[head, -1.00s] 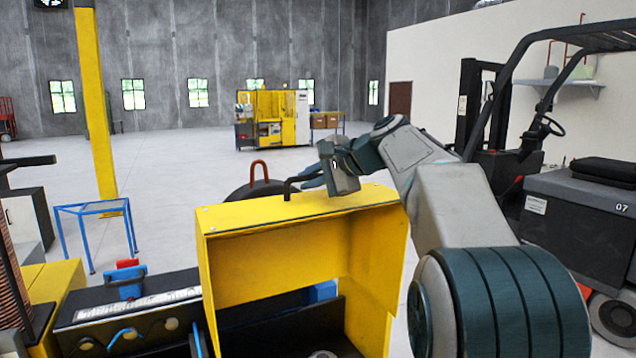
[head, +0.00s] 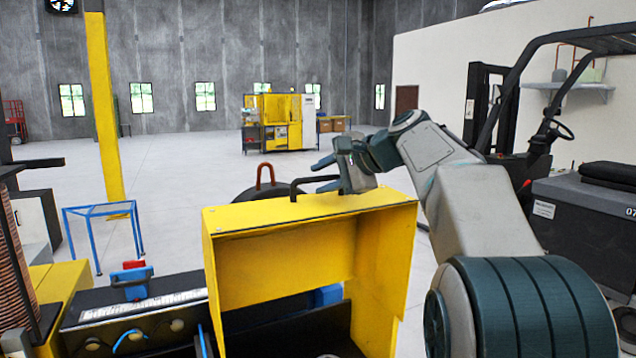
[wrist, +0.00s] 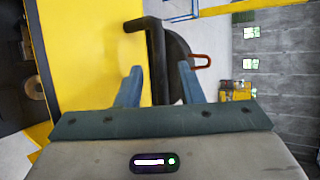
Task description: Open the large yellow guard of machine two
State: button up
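The large yellow guard (head: 285,230) stands in front of me, its hollow inside facing me and its flat top panel uppermost. A black bar handle (head: 294,187) sticks up from its top edge. My gripper (head: 325,174) is at the handle's right end, with its blue fingers spread. In the wrist view, the gripper (wrist: 159,86) is open, and the black handle (wrist: 156,55) runs between the fingers with gaps visible on both sides. The yellow guard (wrist: 85,50) fills the left of that view. I cannot tell exactly how deep the handle sits between the fingers.
Left of the guard is a black machine bed (head: 135,315) with a red-and-blue clamp (head: 132,278). A blue stand (head: 100,212) and yellow post (head: 104,120) are further left. A forklift (head: 575,200) stands to the right. Open floor lies behind the guard.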

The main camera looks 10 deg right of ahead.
jog(key=b+v, duration=0.1)
jog(key=v, duration=1)
jog(key=shift+s+d+r+b, duration=0.15)
jog(key=shift+s+d+b, duration=0.05)
jog(key=shift+b, duration=0.1)
jog(key=s+a+f+n+g+h+b, duration=0.1)
jog(key=s+f+n, duration=0.3)
jog(key=s+f, duration=0.4)
jog(key=s+a+f+n+g+h+b, duration=0.1)
jog(key=s+f, duration=0.8)
jog(key=f, duration=1)
jog(key=s+a+f+n+g+h+b, duration=0.2)
jog(key=s+f+n+h, duration=0.4)
jog(key=f, duration=0.8)
jog(key=shift+s+a+f+n+g, duration=0.4)
jog(key=shift+s+n+g, duration=0.4)
jog(key=shift+s, duration=0.4)
jog(key=shift+r, duration=0.1)
jog(key=shift+o, duration=0.3)
